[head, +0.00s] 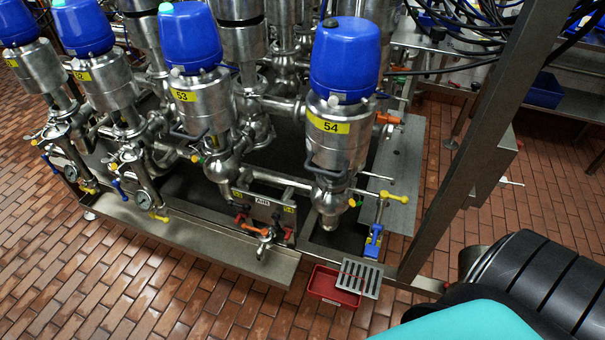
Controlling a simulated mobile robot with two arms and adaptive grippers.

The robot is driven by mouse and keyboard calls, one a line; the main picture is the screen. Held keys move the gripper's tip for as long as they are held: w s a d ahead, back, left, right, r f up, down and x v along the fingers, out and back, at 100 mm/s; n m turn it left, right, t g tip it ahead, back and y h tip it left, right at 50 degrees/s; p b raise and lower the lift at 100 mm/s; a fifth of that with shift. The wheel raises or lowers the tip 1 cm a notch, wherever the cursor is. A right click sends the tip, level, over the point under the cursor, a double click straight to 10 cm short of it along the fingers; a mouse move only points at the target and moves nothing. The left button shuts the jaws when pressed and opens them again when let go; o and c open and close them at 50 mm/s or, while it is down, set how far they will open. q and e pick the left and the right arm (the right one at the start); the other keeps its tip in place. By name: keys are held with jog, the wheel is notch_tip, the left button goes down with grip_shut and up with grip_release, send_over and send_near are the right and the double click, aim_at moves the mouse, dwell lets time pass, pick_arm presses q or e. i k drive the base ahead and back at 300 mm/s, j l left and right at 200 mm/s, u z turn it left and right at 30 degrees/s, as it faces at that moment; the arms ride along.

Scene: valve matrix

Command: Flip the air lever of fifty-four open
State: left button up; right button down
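Valve fifty-four (341,100) stands right of centre in the head view, with a blue domed cap, a steel body and a yellow "54" label (328,124). An orange lever (388,119) sticks out to the right beside its body. A steel rod with a yellow tip (393,197) lies lower, and a blue-handled fitting (373,242) hangs below it. I cannot tell which of these is the air lever, or how it is set. Neither of my grippers is in view.
Valve fifty-three (201,100) and similar valves stand to the left. A sloping steel post (470,130) rises right of valve fifty-four. A red tray (333,288) and a slotted grate (360,277) sit low in front. Brick-tiled floor (90,270) is clear at front left.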

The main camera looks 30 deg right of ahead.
aim_at(275, 217)
jog(key=z, duration=0.8)
jog(key=k+j, duration=0.1)
jog(key=j, duration=0.3)
jog(key=k+j, duration=0.1)
jog(key=j, duration=0.35)
jog(key=k+j+u, duration=0.1)
jog(key=j, duration=0.3)
